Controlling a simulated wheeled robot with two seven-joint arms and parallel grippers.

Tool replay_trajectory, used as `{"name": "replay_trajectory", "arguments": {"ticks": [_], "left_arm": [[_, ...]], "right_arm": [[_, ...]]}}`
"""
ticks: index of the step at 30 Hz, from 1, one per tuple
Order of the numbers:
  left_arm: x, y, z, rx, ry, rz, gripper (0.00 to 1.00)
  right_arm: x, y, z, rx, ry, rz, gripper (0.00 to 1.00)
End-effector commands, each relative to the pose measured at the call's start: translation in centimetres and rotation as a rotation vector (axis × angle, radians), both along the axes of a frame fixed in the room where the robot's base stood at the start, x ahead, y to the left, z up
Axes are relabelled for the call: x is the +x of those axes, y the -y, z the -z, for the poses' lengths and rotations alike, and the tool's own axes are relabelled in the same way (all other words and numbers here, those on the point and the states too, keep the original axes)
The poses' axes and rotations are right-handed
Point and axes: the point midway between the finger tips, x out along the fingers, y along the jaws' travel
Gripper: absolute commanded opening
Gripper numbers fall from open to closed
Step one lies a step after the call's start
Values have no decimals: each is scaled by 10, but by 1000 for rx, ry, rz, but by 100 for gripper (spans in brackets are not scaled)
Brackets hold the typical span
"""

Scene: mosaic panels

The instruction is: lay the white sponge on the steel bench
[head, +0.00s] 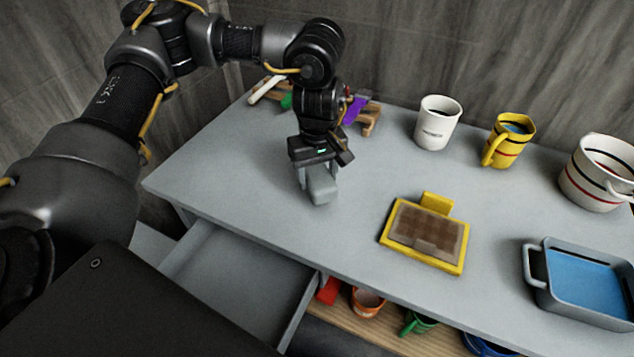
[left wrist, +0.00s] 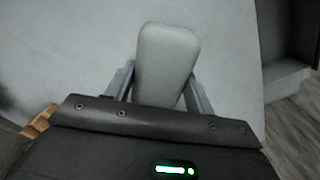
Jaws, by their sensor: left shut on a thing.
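The white sponge (left wrist: 167,55) shows in the left wrist view as a pale rounded block between the two fingers. In the head view the sponge (head: 322,189) looks grey and sits at the fingertips, low over the bench. My left gripper (head: 314,180) points down and is shut on it; it also shows in the left wrist view (left wrist: 160,85). I cannot tell whether the sponge touches the bench top. The steel bench (head: 250,210) is a grey flat surface under the gripper. My right gripper is not in view.
A yellow-framed brown panel (head: 425,233) lies right of the gripper. A white mug (head: 437,122), a yellow mug (head: 508,140) and a striped mug (head: 600,172) stand behind. A blue-filled tray (head: 585,283) is at right. A wooden rack (head: 370,118) is behind. An open drawer (head: 235,280) juts out in front.

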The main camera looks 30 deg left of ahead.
Motion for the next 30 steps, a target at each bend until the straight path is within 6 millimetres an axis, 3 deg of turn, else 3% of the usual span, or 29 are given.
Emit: {"name": "replay_trajectory", "arguments": {"ticks": [5,13,26,27,30], "left_arm": [[2,-3,5,0,-1,-2,36],[3,-7,37,1,-2,0,36],[4,-7,45,1,-1,0,36],[4,-7,44,1,1,0,56],[4,-7,44,1,0,0,69]], "right_arm": [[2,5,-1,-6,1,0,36],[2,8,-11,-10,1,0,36],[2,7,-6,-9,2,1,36],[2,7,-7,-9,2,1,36],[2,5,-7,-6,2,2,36]]}}
